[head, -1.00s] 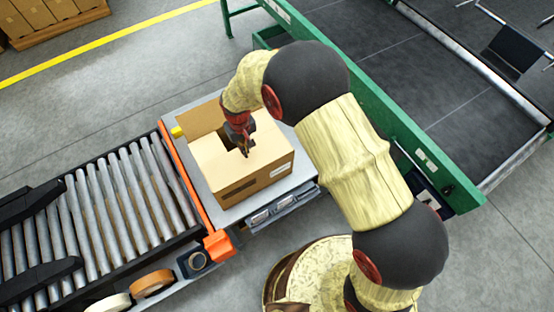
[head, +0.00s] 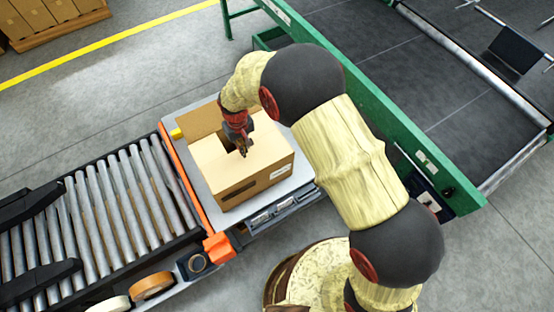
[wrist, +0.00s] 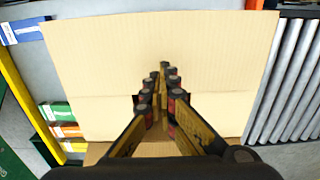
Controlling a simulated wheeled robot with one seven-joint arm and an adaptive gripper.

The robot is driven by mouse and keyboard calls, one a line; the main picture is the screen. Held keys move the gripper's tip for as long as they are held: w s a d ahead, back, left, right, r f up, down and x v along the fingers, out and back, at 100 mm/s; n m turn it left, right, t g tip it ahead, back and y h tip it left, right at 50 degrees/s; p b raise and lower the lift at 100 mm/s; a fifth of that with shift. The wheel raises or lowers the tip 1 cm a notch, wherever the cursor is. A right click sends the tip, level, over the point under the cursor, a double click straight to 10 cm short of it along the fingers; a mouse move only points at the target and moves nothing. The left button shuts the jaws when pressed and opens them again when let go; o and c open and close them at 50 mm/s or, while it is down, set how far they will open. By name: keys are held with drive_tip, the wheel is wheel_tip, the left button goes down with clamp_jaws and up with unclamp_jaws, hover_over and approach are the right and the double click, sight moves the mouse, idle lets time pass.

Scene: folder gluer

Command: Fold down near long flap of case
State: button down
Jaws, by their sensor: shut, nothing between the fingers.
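The brown cardboard case (head: 255,187) sits on a grey plate between the roller conveyor and the green frame. Its near long flap (head: 222,168) spans the top and looks about level with it; I cannot tell its exact angle. In the wrist view this broad tan panel (wrist: 105,60) fills most of the picture. The far flap (head: 203,120) stands up behind a dark gap. My gripper (head: 243,152) points down over the near flap, shut and empty; its fingers come together in the wrist view (wrist: 162,72). Whether the tips touch the flap I cannot tell.
The roller conveyor (head: 118,200) lies at left, with an orange strip (head: 183,185) beside the plate. The green frame (head: 375,130) runs behind my arm at right. Tape rolls (head: 153,286) lie at front left. Bare floor shows beyond the case.

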wheel_tip(320, 180, up, 7)
drive_tip(key=p, duration=0.3)
drive_tip(key=shift+r+p, duration=0.15)
drive_tip(key=shift+p, duration=0.25)
idle(1.4)
